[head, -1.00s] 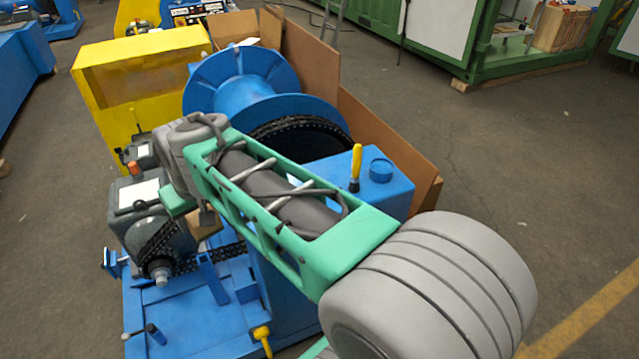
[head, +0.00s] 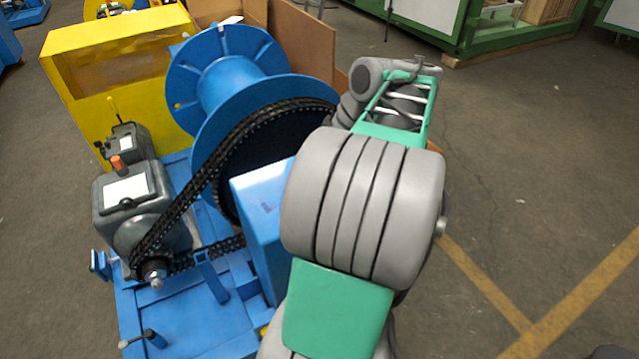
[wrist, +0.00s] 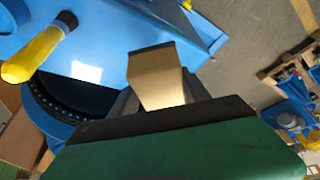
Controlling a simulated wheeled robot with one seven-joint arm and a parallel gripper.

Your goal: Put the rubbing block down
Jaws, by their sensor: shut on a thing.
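The rubbing block (wrist: 157,78) is a tan block with a dark strip along one end, seen in the wrist view. My gripper (wrist: 160,98) is shut on it. The block is over or beside the blue box top (wrist: 200,30); I cannot tell whether it touches the surface. In the head view, my arm hides the gripper, the block and most of this box (head: 262,205).
A yellow-handled tool (wrist: 35,55) stands near the block in the wrist view. A black chain (head: 190,195) runs from the grey motor (head: 130,195) to the large blue drum (head: 230,85). A yellow cabinet (head: 85,70) stands behind. Floor at right is open.

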